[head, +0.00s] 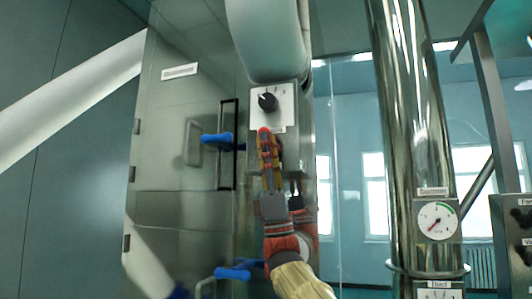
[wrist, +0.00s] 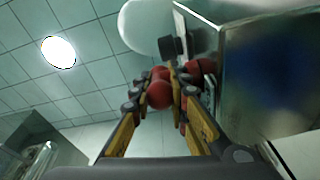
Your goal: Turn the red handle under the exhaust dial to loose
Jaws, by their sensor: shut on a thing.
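The exhaust dial (head: 267,102), a black knob on a white plate, is on the metal housing in the head view. Just below it shows the red rounded end of the red handle (head: 263,131). My gripper (head: 267,150) reaches up from below and covers most of the handle. In the wrist view the red ball-like handle (wrist: 159,92) sits between the yellow fingers of my gripper (wrist: 165,100), which is shut on it. The black dial knob (wrist: 172,47) shows just beyond the fingertips. The handle's exact angle is hard to tell.
A metal cabinet door with blue handles (head: 217,138) is left of my gripper. A thick grey pipe (head: 272,40) comes down above the dial. A shiny vertical pipe (head: 408,110) with a round gauge (head: 437,220) stands to the right, beyond a gap.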

